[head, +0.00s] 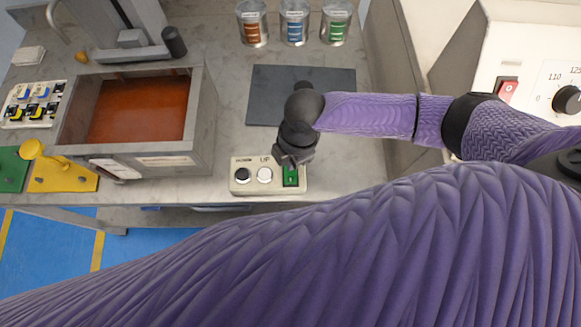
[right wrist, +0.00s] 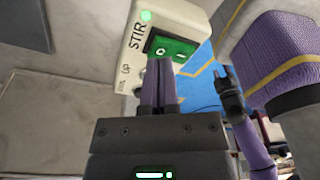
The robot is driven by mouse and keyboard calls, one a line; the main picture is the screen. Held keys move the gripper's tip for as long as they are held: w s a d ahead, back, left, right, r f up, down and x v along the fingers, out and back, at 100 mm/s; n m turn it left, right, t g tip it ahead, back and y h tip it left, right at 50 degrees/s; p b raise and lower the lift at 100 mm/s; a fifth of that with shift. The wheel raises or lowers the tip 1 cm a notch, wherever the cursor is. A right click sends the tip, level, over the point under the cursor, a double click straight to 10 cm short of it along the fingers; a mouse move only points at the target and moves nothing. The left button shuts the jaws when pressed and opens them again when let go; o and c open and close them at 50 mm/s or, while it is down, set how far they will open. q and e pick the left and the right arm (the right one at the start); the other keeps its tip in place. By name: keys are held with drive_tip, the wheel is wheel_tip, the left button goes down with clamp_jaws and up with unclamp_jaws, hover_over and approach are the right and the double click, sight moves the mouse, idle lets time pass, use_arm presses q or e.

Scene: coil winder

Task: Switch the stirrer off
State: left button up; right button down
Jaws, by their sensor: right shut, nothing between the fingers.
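The stirrer switch is a green rocker (head: 290,177) at the right end of a cream control box (head: 252,188) on the bench's front edge. In the right wrist view the rocker (right wrist: 172,48) carries a ring mark and a bar mark, beside the letters STIR and a bright green lamp (right wrist: 146,16). Which side is pressed I cannot tell. My right gripper (head: 293,162) is shut and empty, its fingertips (right wrist: 159,62) right at the rocker's edge; contact is unclear. A dark gripper-like end on a purple arm, apparently my left gripper (right wrist: 230,92), shows in the right wrist view.
A black button (head: 242,175) and a white button (head: 265,175) sit on the same box, left of the rocker. A tank of orange-brown liquid (head: 190,147) stands to the left. A dark mat (head: 335,82) lies behind, and several cans (head: 294,25) stand further back.

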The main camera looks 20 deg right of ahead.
drive_tip(key=shift+f+b, duration=0.35)
drive_tip(key=shift+f, duration=0.25)
wheel_tip(320, 180, up, 7)
drive_tip(key=p, duration=0.7)
drive_tip(key=shift+r+p, duration=0.15)
drive_tip(key=shift+p, duration=0.2)
drive_tip(key=shift+a, duration=0.1)
